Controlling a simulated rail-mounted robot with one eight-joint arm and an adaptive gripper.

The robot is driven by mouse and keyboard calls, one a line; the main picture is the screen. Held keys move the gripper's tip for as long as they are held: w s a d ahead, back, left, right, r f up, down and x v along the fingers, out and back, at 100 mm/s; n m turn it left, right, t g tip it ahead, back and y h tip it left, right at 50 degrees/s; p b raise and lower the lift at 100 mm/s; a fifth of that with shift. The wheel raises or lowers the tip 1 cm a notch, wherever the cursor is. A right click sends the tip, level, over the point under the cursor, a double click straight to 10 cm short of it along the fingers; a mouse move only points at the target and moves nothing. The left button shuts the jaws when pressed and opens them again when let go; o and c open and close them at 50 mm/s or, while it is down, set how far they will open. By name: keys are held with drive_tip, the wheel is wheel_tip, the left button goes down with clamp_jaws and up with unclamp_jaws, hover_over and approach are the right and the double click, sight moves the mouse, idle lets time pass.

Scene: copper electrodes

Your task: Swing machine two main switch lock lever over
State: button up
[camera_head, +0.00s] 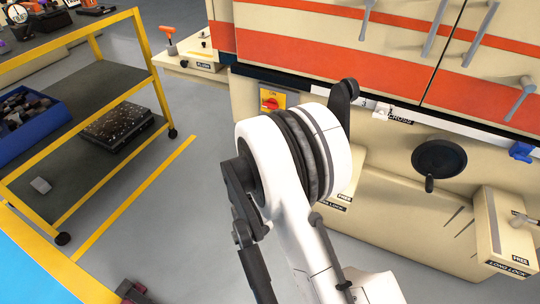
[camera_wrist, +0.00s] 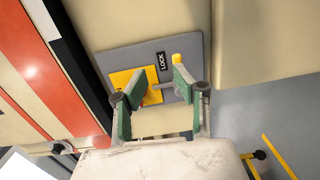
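The red part of the switch is mostly hidden behind a finger. The head view shows a red switch on a yellow plate (camera_head: 271,100); my gripper is hidden there.
In the head view, a yellow-framed cart (camera_head: 150,62) with a blue bin (camera_head: 40,135) stands at left. A black handwheel (camera_head: 439,157) and a beige box (camera_head: 500,235) are at right. Grey floor (camera_head: 180,215) lies clear between cart and machine.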

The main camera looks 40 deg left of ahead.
wheel_tip(320, 180, down, 3)
drive_tip(key=s+a, duration=0.2)
drive_tip(key=x, duration=0.8)
drive_tip(key=shift+n+y, duration=0.3)
drive_tip(key=shift+n, duration=0.1)
drive_tip(key=shift+w+a+r, duration=0.1)
drive_tip(key=shift+w+a, duration=0.05)
drive_tip(key=shift+w, duration=0.1)
clamp_jaws()
